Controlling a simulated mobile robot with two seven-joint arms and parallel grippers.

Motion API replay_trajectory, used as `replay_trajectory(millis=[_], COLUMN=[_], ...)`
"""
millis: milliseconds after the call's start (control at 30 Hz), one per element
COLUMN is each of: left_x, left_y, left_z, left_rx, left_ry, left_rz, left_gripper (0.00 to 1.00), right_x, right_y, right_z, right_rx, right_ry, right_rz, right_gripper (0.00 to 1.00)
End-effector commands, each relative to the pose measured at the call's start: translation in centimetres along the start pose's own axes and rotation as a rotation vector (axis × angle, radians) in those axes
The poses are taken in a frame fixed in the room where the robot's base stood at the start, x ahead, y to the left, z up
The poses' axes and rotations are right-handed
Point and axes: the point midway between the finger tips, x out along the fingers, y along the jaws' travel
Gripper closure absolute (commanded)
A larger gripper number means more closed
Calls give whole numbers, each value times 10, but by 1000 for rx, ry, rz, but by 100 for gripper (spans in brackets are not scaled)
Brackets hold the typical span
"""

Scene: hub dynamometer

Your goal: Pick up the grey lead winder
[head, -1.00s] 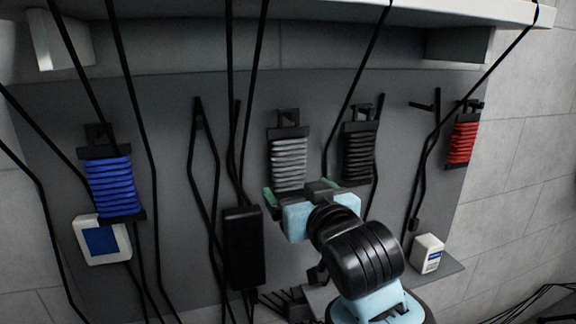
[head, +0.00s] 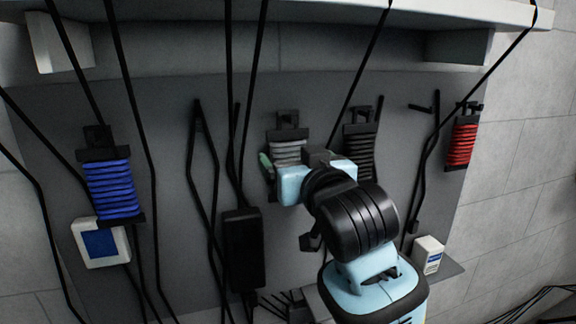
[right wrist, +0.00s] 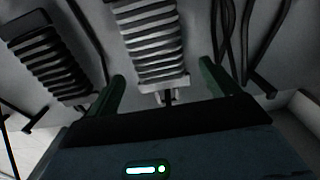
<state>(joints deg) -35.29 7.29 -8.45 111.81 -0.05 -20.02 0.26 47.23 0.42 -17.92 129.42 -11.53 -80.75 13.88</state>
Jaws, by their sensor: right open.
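The grey lead winder (head: 287,150) hangs on the grey panel in the middle of the head view, its lower part hidden behind my right gripper. My right gripper (head: 287,171) is open in front of the winder's lower half. In the right wrist view the winder (right wrist: 152,42) hangs upright, ridged with grey windings. The two green fingers of my right gripper (right wrist: 164,88) stand apart, with the winder's lower end seen between them. I cannot tell whether either finger touches it. My left gripper is out of view.
A black winder (head: 360,150) hangs close to the right of the grey one. A blue winder (head: 112,188) and a red winder (head: 462,142) hang farther out. Black cables hang between them. A black box (head: 243,250) and a small white box (head: 428,254) are lower down.

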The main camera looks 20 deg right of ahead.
Motion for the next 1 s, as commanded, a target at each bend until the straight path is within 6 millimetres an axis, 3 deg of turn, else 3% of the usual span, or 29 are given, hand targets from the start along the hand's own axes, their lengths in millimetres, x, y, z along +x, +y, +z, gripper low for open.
replay_trajectory(millis=[300,633,1000], left_x=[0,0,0], left_y=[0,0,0], left_z=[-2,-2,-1], left_rx=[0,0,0], left_ry=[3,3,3], left_rz=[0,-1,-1], left_gripper=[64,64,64], right_x=[40,45,45], right_y=[1,1,1], right_z=[1,2,2], right_rx=[-1,1,0], right_ry=[0,0,0], right_rz=[1,1,1], right_gripper=[13,13,61])
